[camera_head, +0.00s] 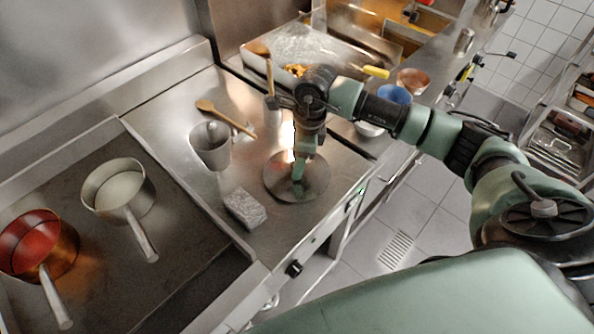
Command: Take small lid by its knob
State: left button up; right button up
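A round, flat metal lid (316,184) lies on the steel counter, near its front edge. My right arm comes in from the right, and its gripper (298,172) points straight down over the middle of this lid. The wrist and fingers cover the lid's centre, so the knob is hidden. I cannot tell whether the fingers are open or shut, or whether they touch the knob. My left gripper is not in view.
A grey pot (212,153), a wooden spoon (228,118) and a grey block (245,208) are left of the lid. Two saucepans, one pale inside (120,190) and one red (35,245), stand farther left. A large tray (310,50) and a blue bowl (394,94) are behind.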

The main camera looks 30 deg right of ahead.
grip_shut()
jog(key=shift+r, duration=0.1)
dwell(1.1)
